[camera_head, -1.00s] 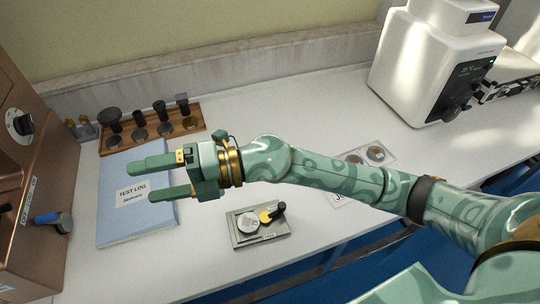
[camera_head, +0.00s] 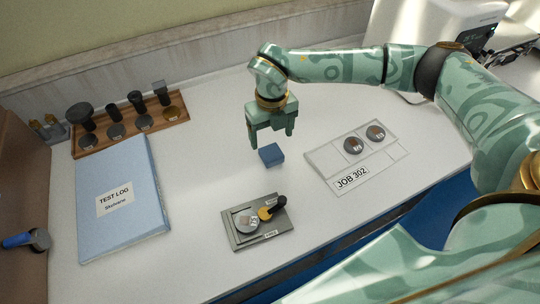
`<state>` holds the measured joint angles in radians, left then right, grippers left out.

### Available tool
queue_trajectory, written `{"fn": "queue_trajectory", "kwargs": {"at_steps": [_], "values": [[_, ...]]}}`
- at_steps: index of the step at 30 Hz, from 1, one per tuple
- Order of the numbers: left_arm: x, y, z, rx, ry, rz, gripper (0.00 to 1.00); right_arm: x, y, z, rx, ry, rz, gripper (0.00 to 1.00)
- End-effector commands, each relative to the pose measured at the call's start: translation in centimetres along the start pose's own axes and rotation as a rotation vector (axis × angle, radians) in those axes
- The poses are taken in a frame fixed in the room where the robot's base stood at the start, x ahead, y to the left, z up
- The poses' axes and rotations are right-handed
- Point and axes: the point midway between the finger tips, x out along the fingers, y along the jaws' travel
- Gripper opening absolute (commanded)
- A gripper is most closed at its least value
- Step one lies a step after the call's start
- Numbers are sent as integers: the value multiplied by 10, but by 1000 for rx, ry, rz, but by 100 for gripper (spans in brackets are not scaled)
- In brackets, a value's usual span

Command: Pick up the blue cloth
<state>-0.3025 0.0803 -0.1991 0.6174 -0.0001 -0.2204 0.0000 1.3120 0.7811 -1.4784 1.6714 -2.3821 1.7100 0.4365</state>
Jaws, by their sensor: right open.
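The blue cloth (camera_head: 271,155) is a small folded blue block lying on the white bench, left of the job tray. My right gripper (camera_head: 270,140) points down just above and behind the cloth, with its fingers apart and nothing visible between them. I cannot tell whether a fingertip touches the cloth. My left gripper is out of view.
A grey fixture (camera_head: 257,222) with a disc stands in front of the cloth. The JOB 302 tray (camera_head: 345,182) with two discs lies to the right. A blue test log (camera_head: 120,199) and a wooden rack (camera_head: 133,124) with several tools are at left.

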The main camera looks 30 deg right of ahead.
Motion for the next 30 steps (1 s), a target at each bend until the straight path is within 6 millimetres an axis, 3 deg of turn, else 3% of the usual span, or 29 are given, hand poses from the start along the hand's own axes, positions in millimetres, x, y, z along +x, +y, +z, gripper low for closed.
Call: {"fn": "queue_trajectory", "kwargs": {"at_steps": [8,15,22,23,27,30], "values": [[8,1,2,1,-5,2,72,23,1,0,-1,1,2,76],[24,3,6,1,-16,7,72,63,1,0,-2,4,1,76],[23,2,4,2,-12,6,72,64,1,0,-2,-1,2,76],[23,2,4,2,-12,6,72,64,1,0,-2,-1,2,74],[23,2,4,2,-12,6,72,63,1,0,-2,-1,2,35],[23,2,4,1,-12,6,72,63,1,0,-2,-1,2,25]]}}
